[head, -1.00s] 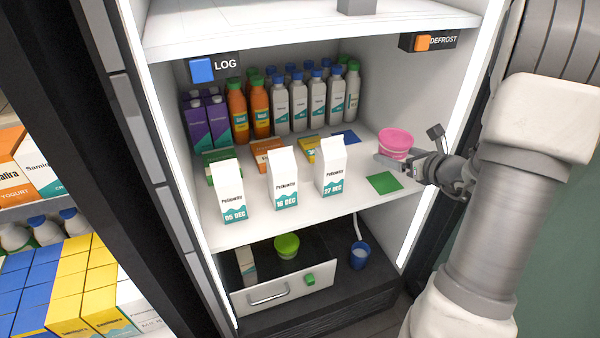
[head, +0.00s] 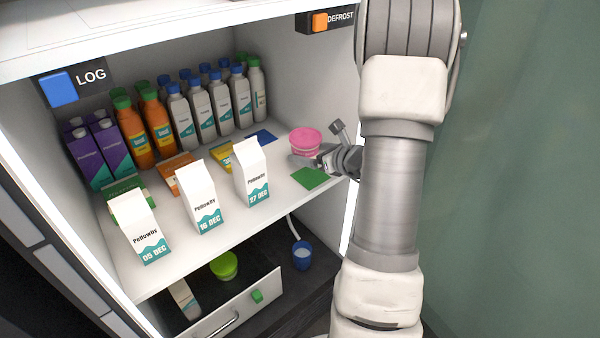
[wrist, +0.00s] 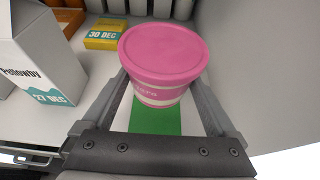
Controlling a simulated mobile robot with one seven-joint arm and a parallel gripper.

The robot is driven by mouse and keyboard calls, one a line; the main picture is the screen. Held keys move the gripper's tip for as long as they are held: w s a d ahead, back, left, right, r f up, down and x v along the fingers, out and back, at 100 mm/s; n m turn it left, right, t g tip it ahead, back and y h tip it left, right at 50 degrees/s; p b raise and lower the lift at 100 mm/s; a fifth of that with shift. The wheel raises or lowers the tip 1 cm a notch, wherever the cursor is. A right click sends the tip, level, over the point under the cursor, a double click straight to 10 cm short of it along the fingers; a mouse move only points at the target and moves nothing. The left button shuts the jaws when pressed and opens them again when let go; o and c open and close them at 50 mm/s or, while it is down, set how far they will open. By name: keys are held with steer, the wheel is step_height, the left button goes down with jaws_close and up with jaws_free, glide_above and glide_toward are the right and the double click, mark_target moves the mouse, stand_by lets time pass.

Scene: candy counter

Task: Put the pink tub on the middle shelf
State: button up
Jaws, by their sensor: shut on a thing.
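The pink tub (head: 305,141) is upright at the right end of the middle shelf (head: 262,205), close to the right wall. In the wrist view the tub (wrist: 163,62) sits between the two fingers, with its pink lid on top. My gripper (head: 305,158) is shut on it. A green card (wrist: 155,118) lies on the shelf below and in front of the tub. It also shows in the head view (head: 309,178). Whether the tub's base touches the shelf cannot be told.
Three white cartons (head: 205,197) stand along the shelf's front. Several bottles (head: 205,110) and purple cartons (head: 100,150) fill the back. A drawer (head: 240,310) below is open, with a green-lidded tub (head: 224,265) in it. A blue cup (head: 302,255) stands beside it.

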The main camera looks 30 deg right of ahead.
mark_target(309, 175)
steer(key=shift+f+b, duration=0.8)
steer(key=shift+f, duration=1.75)
steer(key=shift+f, duration=0.1)
steer(key=shift+f+b, duration=0.15)
steer(key=shift+b, duration=0.15)
steer(key=o, duration=1.2)
steer(key=shift+o, duration=0.2)
steer(key=shift+r+p, duration=0.3)
steer(key=shift+p, duration=0.05)
steer(key=p+v, duration=0.2)
steer(key=v, duration=1)
steer(key=shift+p, duration=0.4)
